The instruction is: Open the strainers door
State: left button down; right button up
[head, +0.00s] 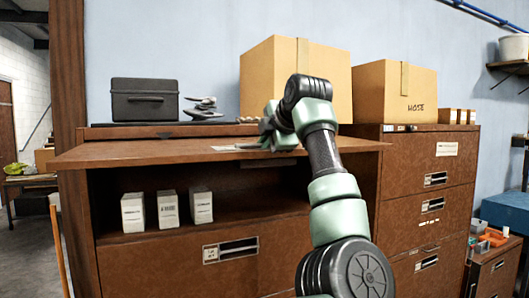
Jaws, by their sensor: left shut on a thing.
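The strainers door (140,153) is a brown flip-up panel on the left cabinet. It stands swung up, roughly level, jutting out over an open compartment (110,190). A pale label lies on its upper face, too small to read. My left gripper (268,135) is at the right part of this panel, shut on it; the fingertips and the exact part they hold are mostly hidden by the hand. Three white boxes (167,209) stand in the compartment. My right gripper is not in view.
A closed drawer front (225,262) lies below the compartment. A black case (144,99) and large cartons (410,92) stand on top. A second brown cabinet (437,205) with labelled fronts stands at right. Open floor shows at far left, beside an orange pole (60,250).

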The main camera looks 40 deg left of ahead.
pick_arm(q)
jog(key=shift+r, duration=0.1)
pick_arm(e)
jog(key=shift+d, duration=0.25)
pick_arm(q)
jog(key=c, duration=1.8)
grip_release()
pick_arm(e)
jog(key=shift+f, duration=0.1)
